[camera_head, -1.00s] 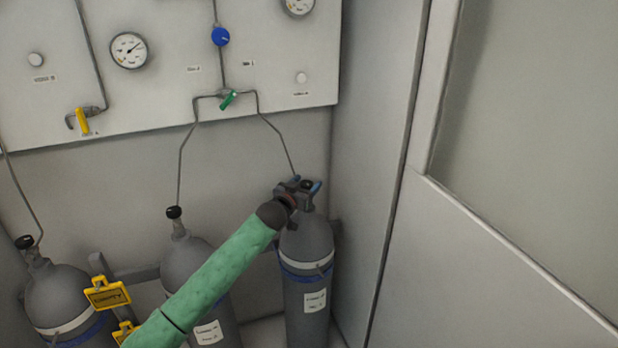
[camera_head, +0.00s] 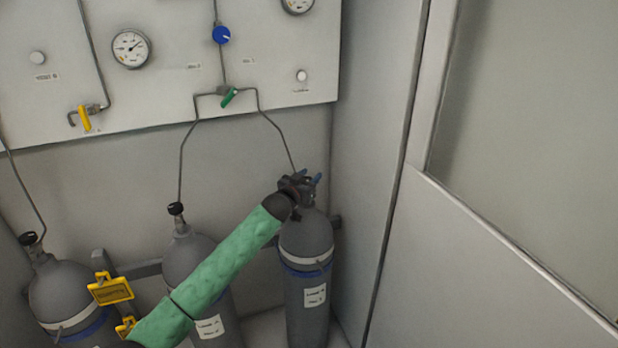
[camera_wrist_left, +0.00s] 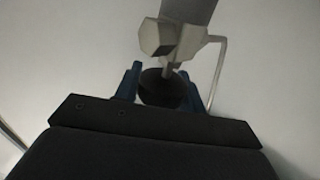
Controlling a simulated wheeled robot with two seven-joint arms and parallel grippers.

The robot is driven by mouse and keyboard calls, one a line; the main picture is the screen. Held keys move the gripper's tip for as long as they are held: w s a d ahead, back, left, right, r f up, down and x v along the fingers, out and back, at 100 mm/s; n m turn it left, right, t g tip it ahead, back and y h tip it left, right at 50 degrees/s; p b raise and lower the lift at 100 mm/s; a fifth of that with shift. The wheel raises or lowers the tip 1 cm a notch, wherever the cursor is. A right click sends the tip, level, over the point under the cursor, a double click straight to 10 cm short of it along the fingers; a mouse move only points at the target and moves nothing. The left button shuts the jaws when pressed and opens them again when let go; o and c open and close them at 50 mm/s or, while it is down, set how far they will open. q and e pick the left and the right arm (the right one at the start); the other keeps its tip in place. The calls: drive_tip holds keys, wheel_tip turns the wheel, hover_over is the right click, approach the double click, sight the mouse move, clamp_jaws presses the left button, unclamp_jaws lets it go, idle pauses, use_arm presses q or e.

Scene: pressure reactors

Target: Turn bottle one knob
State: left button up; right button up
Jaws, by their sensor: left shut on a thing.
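My left gripper (camera_head: 308,180) is at the top of the rightmost grey gas bottle (camera_head: 305,240) in the head view, at the end of my green-sleeved arm. In the left wrist view its two blue fingers (camera_wrist_left: 158,85) are shut on a round black knob (camera_wrist_left: 160,90), one on each side. The bottle's grey valve body (camera_wrist_left: 172,38) shows just beyond the knob. In the head view the gripper hides most of this knob. The right gripper is not in view.
A panel (camera_head: 160,75) with gauges and valves hangs above. A side wall (camera_head: 372,150) stands close on the right.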

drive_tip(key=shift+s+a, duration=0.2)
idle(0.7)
use_arm(q)
drive_tip(key=shift+f, duration=0.1)
drive_tip(key=o, duration=1)
drive_tip(key=shift+c, duration=0.2)
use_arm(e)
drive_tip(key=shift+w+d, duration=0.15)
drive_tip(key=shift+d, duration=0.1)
use_arm(q)
drive_tip(key=shift+s, duration=0.1)
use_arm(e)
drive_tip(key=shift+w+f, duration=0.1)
use_arm(q)
drive_tip(key=shift+s+a+f, duration=0.1)
drive_tip(key=shift+s+a, duration=0.1)
drive_tip(key=b+v, duration=0.3)
drive_tip(key=v, duration=0.4)
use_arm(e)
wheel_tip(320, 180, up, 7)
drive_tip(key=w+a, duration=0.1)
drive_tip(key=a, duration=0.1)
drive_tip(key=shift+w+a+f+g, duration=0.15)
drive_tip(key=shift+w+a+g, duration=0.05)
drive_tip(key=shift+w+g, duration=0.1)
